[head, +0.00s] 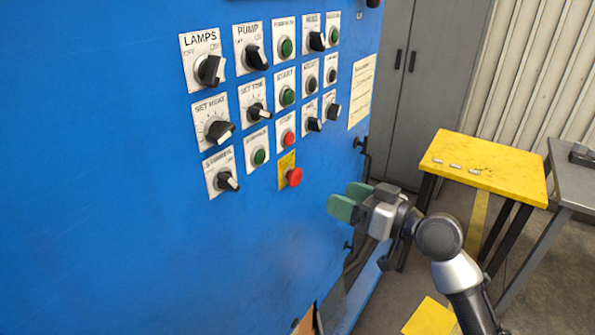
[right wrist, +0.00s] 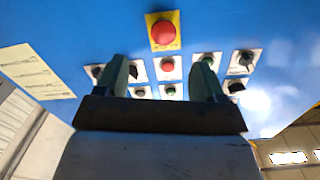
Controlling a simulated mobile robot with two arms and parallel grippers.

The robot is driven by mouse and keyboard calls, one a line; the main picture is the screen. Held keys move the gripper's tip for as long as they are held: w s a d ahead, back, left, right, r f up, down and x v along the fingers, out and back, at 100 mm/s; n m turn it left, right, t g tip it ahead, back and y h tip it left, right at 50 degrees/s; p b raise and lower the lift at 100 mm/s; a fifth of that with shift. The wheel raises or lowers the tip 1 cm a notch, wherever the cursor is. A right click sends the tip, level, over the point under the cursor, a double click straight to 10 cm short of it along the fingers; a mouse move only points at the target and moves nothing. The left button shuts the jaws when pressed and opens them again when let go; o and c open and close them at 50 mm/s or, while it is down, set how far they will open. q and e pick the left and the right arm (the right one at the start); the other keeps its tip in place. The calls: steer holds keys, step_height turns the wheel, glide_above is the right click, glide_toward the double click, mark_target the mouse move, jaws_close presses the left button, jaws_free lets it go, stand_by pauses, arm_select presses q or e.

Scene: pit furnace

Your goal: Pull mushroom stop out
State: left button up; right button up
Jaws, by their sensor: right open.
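The mushroom stop (head: 294,177) is a red round button on a yellow plate, low on the blue panel, below a smaller red button. In the right wrist view the mushroom stop (right wrist: 164,32) shows at the top centre, beyond the fingertips. My right gripper (head: 350,202) has green fingers and is to the right of and a little below the stop, apart from it. Its two fingers in the right wrist view (right wrist: 160,78) are spread with nothing between them. My left gripper is in neither view.
The blue panel (head: 110,200) carries several knobs and buttons, including the LAMPS knob (head: 211,69) and a black-and-white knob (head: 228,181) left of the stop. A yellow table (head: 500,168) and a grey cabinet (head: 425,95) stand at the right. The panel's lower left is bare.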

mark_target(300, 177)
steer(key=p+x, duration=0.1)
steer(key=x, duration=0.2)
steer(key=p+x, duration=0.1)
steer(key=x, duration=0.2)
steer(key=r+p+x, duration=0.1)
steer(key=x, duration=0.2)
steer(key=shift+a+r+p, duration=0.1)
steer(key=shift+a+p, duration=0.3)
steer(key=shift+a, duration=0.05)
steer(key=shift+w+a, duration=0.4)
steer(key=shift+a, duration=0.05)
jaws_close()
steer(key=shift+s+d+f+b, duration=0.3)
steer(key=shift+d+f+b, duration=0.1)
steer(key=shift+b, duration=0.35)
steer(key=shift+r, duration=0.25)
jaws_free()
steer(key=shift+d, duration=0.15)
